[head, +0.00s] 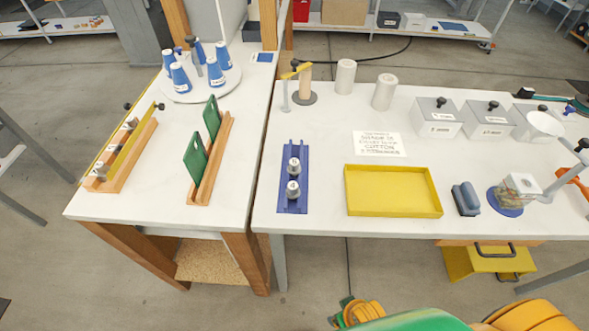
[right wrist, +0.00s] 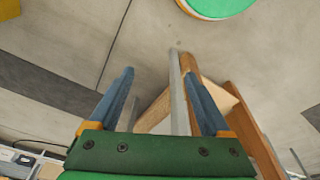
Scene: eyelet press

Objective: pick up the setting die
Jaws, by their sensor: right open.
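Two small silver metal cylinders, an upper one (head: 294,167) and a lower one (head: 293,191), stand in a blue holder (head: 291,207) at the left front of the white right-hand table. They look like dies, but I cannot tell from their looks which is the setting die. My right gripper (right wrist: 158,75) is in the right wrist view, its two blue fingers apart with nothing between them. It points at the floor and wooden table legs, away from the holder. My left gripper is not in view.
An empty yellow tray (head: 394,190) lies right of the holder, below a written card (head: 379,144). A grey-blue block (head: 466,199) and grey boxes (head: 489,119) are farther right. The left table (head: 130,205) holds wooden racks (head: 212,160) and blue cones (head: 180,78).

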